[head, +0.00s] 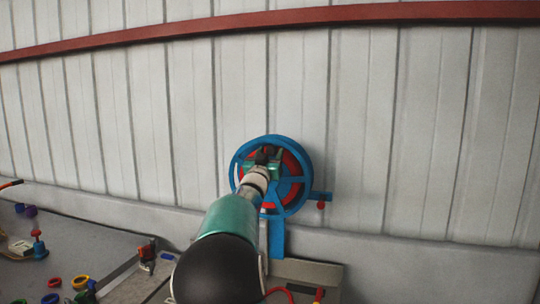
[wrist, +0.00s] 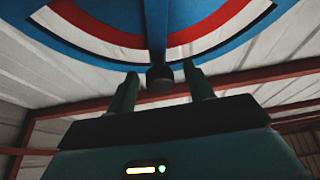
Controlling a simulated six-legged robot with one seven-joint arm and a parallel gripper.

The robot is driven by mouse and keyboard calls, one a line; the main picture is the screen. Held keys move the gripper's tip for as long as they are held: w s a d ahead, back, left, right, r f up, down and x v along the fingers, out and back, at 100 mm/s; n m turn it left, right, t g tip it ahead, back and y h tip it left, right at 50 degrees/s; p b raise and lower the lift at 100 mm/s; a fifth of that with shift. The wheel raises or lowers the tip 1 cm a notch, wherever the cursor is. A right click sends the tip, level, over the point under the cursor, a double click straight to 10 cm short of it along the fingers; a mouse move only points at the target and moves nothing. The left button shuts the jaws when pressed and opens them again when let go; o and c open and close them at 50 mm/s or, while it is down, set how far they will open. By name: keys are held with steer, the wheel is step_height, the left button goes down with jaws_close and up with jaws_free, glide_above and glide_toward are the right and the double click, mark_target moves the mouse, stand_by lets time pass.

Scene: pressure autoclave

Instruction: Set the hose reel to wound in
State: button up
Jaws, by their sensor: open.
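The hose reel (head: 290,187) is a blue spoked wheel with a red and white inside, mounted upright before the pale wall in the head view. Its blue, red and white underside (wrist: 195,37) fills the top of the wrist view. A dark stub or knob (wrist: 160,78) stands out from a blue spoke. My gripper (head: 264,158) is in front of the upper middle of the reel. In the wrist view, its two fingers (wrist: 161,73) are apart, one on each side of the dark knob. I cannot tell whether they touch it. My arm and gripper hide part of the reel.
A blue side arm with a red knob (head: 321,204) sticks out right of the reel. A blue post (head: 277,238) stands below it. Coloured rings (head: 80,282) and small fittings lie at the lower left. A red beam (head: 300,17) crosses the wall above.

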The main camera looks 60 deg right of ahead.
jaws_close()
steer(key=shift+s, duration=0.15)
